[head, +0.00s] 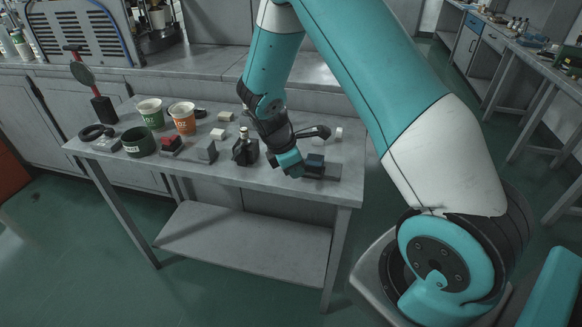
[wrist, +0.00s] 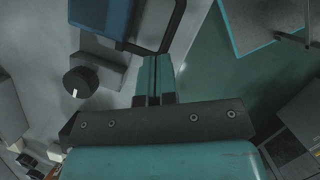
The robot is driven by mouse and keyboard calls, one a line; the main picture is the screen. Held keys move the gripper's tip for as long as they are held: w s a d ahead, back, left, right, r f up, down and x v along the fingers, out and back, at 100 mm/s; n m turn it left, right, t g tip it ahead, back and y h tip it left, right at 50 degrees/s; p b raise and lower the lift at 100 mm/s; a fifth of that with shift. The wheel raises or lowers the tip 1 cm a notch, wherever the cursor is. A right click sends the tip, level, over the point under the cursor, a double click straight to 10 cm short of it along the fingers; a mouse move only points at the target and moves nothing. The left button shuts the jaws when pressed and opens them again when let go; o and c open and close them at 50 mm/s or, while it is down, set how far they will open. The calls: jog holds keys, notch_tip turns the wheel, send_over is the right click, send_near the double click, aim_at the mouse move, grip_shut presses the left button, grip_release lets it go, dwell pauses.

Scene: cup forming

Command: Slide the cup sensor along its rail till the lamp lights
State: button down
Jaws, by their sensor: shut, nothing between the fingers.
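My gripper (head: 292,172) points down at the right part of the table, its fingers shut with nothing between them. A small dark blue-grey block (head: 315,165) is right beside the fingertips; it looks like the cup sensor. A grey bar (head: 331,171) by it may be its rail. In the wrist view my shut fingers (wrist: 153,80) end close to a blue block with a dark frame (wrist: 168,28); I cannot tell whether they touch. No lit lamp can be made out.
On the grey table (head: 270,180) are a green-and-white cup (head: 150,112), an orange cup (head: 183,118), a dark green round container (head: 138,142) and a dark bottle-like fixture (head: 245,148). A red-handled tool (head: 85,75) stands at the far left. The table's front edge is close to the gripper.

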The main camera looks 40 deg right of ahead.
jog(key=shift+a, duration=0.1)
jog(key=a, duration=0.1)
jog(key=w+a+r, duration=0.1)
jog(key=a, duration=0.1)
jog(key=w+a+p, duration=0.1)
jog(key=shift+a+r, duration=0.15)
jog(key=s+v, duration=0.1)
jog(key=v, duration=0.8)
jog(key=s+a+r+m+t+y, duration=0.1)
jog(key=s+a+r+m+y, duration=0.25)
jog(key=s+a+r, duration=0.4)
jog(key=s+a+r+m+y, duration=0.1)
jog(key=s+a+r+y, duration=0.1)
jog(key=s, duration=0.5)
jog(key=s+a+r+m+y, duration=0.2)
jog(key=s+a+r, duration=0.2)
jog(key=s+a, duration=0.2)
jog(key=shift+s+a+r+b, duration=0.25)
jog(key=shift+s+b, duration=0.2)
jog(key=shift+s, duration=0.75)
jog(key=shift+y, duration=0.25)
